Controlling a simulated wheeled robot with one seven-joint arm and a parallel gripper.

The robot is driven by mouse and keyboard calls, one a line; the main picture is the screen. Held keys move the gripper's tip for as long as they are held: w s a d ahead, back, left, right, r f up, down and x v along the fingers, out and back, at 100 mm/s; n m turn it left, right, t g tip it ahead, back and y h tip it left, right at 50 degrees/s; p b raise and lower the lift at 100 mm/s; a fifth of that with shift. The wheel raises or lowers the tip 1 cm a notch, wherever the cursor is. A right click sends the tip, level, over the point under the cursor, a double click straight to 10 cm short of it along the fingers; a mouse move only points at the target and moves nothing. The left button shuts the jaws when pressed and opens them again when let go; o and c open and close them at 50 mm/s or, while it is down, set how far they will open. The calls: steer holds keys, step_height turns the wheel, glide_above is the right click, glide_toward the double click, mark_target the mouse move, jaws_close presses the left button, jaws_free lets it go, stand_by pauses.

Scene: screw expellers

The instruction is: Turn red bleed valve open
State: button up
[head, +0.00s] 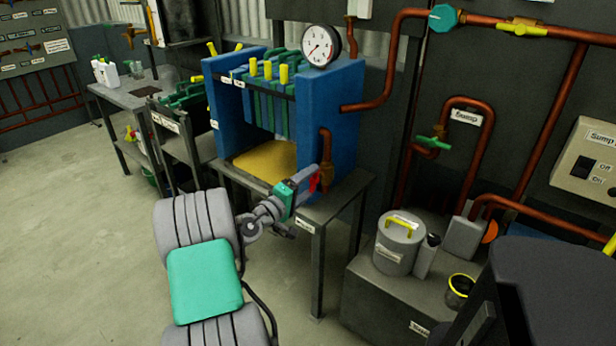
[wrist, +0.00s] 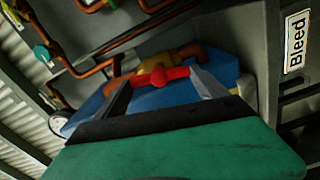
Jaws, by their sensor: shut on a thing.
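The red bleed valve handle (head: 314,182) is on a copper pipe (head: 326,150) at the front right corner of the blue press (head: 345,110). In the wrist view the red handle (wrist: 160,76) lies crosswise between my two fingers, in front of a brass-coloured valve body. My gripper (head: 309,178) reaches it from the front left and is shut on the handle; it also shows in the wrist view (wrist: 163,88). In the head view my gripper hides part of the handle. A white "Bleed" label (wrist: 296,42) is at the right of the wrist view.
The press stands on a dark metal table (head: 345,195) with a yellow surface (head: 265,160) inside it. A pressure gauge (head: 321,45) is on top. Copper pipes (head: 385,85) run to the right. A grey lidded can (head: 398,250) stands on a low box. Open floor lies left.

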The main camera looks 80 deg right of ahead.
steer(key=shift+n+p, duration=0.75)
steer(key=shift+n, duration=0.35)
steer(key=shift+f, duration=0.1)
steer(key=o, duration=1.3)
steer(key=v, duration=0.7)
steer(key=shift+w+a+p, duration=0.2)
steer(key=shift+a+p, duration=0.15)
steer(key=shift+a, duration=0.05)
